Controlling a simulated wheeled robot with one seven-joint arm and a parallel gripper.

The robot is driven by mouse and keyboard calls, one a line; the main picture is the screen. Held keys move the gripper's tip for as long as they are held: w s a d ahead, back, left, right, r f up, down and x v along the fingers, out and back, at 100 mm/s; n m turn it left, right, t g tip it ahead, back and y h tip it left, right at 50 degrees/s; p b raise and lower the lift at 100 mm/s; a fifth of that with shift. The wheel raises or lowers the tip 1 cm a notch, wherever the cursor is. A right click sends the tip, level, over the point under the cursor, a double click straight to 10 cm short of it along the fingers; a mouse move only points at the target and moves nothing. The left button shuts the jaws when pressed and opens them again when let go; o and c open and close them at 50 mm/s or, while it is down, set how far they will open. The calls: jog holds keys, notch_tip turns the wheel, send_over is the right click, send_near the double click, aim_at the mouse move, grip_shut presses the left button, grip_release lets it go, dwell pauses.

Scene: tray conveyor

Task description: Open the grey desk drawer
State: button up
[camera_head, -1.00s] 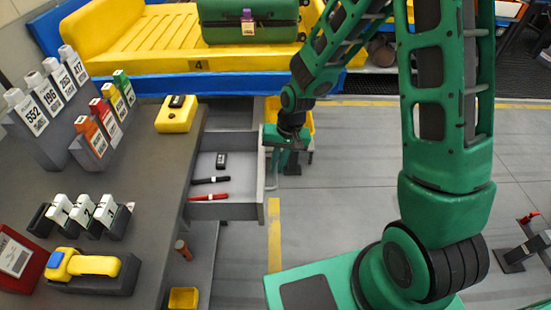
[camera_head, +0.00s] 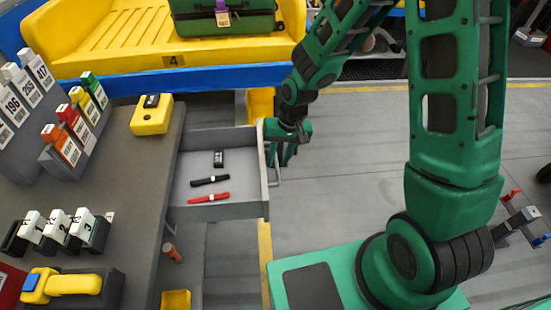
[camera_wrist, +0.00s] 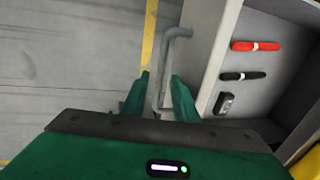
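The grey desk drawer (camera_head: 240,207) is pulled out from the desk, its inside open to view. Its front panel also shows in the wrist view (camera_wrist: 212,60). The bent grey bar handle (camera_wrist: 160,75) is on the front's outer side, and shows in the head view (camera_head: 277,176). My gripper (camera_wrist: 161,97) is open at the handle, one finger on each side of the bar, with visible gaps. In the head view my gripper (camera_head: 282,155) is just right of the drawer front.
The drawer holds a red marker (camera_head: 208,198), a black marker (camera_head: 210,181) and a small black item (camera_head: 218,158). The desk (camera_head: 130,215) carries a yellow device (camera_head: 151,118) and labelled holders. Floor right of the drawer is clear.

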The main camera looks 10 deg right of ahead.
jog(key=shift+r, duration=0.1)
notch_tip(320, 180, up, 10)
jog(key=d, duration=0.2)
jog(key=shift+r, duration=0.2)
dwell(0.4)
jog(key=shift+s, duration=0.1)
jog(key=s+d+r+m+h, duration=0.1)
jog(key=s+d+r, duration=0.35)
jog(key=d, duration=0.45)
jog(key=s+d+r+m+h, duration=0.1)
jog(key=s+d+r, duration=0.35)
jog(key=d, duration=0.45)
jog(key=s+d+r+m, duration=0.1)
jog(key=s+d, duration=0.2)
jog(key=s, duration=0.4)
jog(key=s+d+r+m, duration=0.2)
jog(key=s+d, duration=0.2)
jog(key=s, duration=0.3)
jog(key=shift+s, duration=0.4)
